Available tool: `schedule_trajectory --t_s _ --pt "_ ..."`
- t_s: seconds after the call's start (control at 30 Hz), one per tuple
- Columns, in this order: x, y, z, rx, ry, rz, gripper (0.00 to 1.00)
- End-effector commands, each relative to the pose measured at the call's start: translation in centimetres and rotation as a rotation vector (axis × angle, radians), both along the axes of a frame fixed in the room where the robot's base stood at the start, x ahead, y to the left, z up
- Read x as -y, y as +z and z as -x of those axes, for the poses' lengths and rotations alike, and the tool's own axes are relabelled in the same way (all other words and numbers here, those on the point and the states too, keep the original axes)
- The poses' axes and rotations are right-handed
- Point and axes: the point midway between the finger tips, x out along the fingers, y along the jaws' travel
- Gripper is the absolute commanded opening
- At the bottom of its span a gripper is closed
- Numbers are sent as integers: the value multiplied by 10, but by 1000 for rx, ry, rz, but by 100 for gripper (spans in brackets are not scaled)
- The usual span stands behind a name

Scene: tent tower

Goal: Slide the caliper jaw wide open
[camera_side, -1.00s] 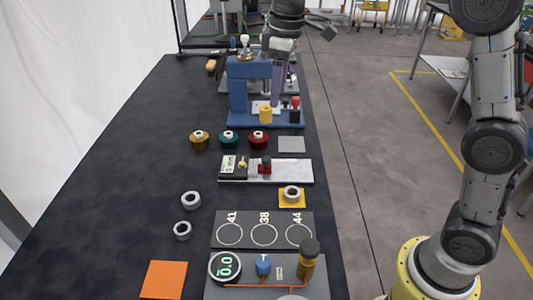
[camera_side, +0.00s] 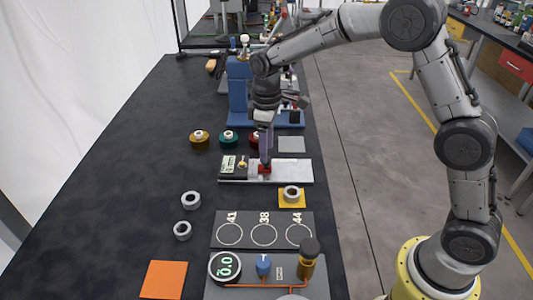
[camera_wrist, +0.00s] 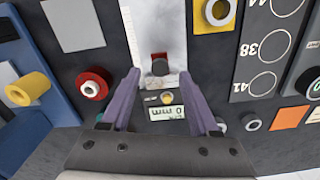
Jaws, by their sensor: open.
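The caliper is a pale metal bar (camera_side: 293,171) lying across the table, with a dark display block (camera_side: 229,165) at its left end. It also shows in the wrist view as a bar (camera_wrist: 152,30) running up the picture, with its display (camera_wrist: 166,113) between my fingers. The red sliding jaw with a dark knob (camera_wrist: 159,65) sits on the bar near the display block. My gripper (camera_wrist: 160,78) is open, its purple fingers either side of the bar's line, tips just short of the red jaw in that view. In the side view my gripper (camera_side: 265,160) is right over the jaw and partly hides it.
A ring on a yellow pad (camera_side: 291,203) lies in front of the bar's right end. Three spools, including a green one (camera_side: 228,139), stand behind it. A blue press frame (camera_side: 238,100) stands farther back. A dark plate marked with circles (camera_side: 247,216) lies in front.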

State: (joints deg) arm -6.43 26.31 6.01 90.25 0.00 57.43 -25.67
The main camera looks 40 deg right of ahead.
Motion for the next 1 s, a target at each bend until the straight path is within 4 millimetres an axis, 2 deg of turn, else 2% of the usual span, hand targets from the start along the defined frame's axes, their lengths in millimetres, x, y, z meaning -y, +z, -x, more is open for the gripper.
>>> schedule_trajectory --t_s 0.1,0.2,0.57,0.9,1.0 --pt "0 -16 0 -3 0 1 62" --pt "0 -23 0 -1 0 0 62" --pt "0 -26 0 0 0 0 62" --pt "0 -26 0 0 0 0 1" --pt "0 -26 0 0 0 0 0"
